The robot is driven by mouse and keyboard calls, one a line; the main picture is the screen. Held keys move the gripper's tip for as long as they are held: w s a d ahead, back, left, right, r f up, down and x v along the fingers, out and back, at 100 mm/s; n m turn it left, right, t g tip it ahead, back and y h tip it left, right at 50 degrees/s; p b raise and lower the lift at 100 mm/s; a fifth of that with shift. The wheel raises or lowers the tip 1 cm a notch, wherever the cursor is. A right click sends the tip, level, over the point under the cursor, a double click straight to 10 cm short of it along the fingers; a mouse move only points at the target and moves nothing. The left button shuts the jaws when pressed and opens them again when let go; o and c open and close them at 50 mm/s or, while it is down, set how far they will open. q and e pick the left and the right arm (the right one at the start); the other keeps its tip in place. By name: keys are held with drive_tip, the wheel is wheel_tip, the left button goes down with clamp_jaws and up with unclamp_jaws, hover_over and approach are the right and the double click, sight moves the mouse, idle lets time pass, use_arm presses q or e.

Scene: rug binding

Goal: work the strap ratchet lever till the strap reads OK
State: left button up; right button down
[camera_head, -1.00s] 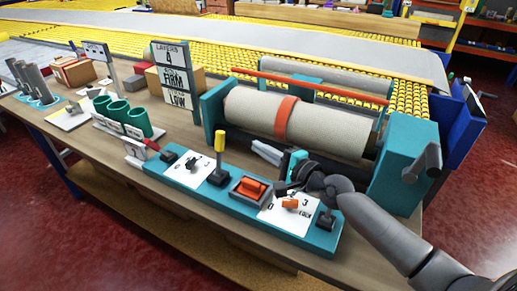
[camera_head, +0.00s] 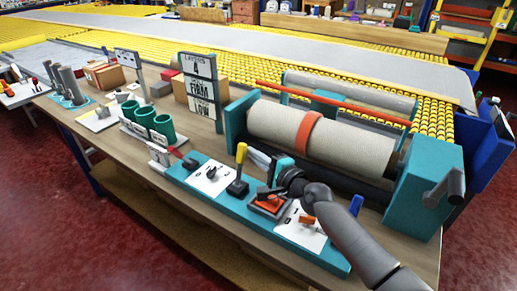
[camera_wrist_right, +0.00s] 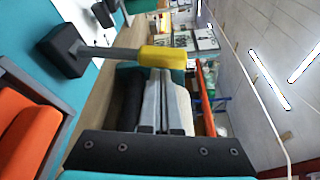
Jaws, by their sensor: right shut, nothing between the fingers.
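A lever with a yellow grip (camera_head: 241,154) stands upright on the teal control panel (camera_head: 225,203). It also shows in the right wrist view (camera_wrist_right: 162,57), just beyond my fingertips. My right gripper (camera_head: 257,158) is shut and empty, close to the right of this lever; I cannot tell whether they touch. Its two pale fingers lie together in the wrist view (camera_wrist_right: 155,75). An orange strap (camera_head: 308,132) circles the beige roll (camera_head: 350,145). The sign board (camera_head: 202,90) reads LAYERS 4, FIRM and, lowest, LOW. My left gripper is out of view.
An orange rocker (camera_head: 270,203) in a dark frame and an orange knob (camera_head: 308,221) sit right of the lever. Green cups (camera_head: 152,121) stand farther left. The roll and its teal end housing (camera_head: 424,185) bound the space behind.

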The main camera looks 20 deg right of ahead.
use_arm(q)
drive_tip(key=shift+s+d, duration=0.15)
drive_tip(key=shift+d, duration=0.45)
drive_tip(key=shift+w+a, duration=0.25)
use_arm(e)
drive_tip(key=shift+s+a+r, duration=0.1)
drive_tip(key=shift+s+a, duration=0.1)
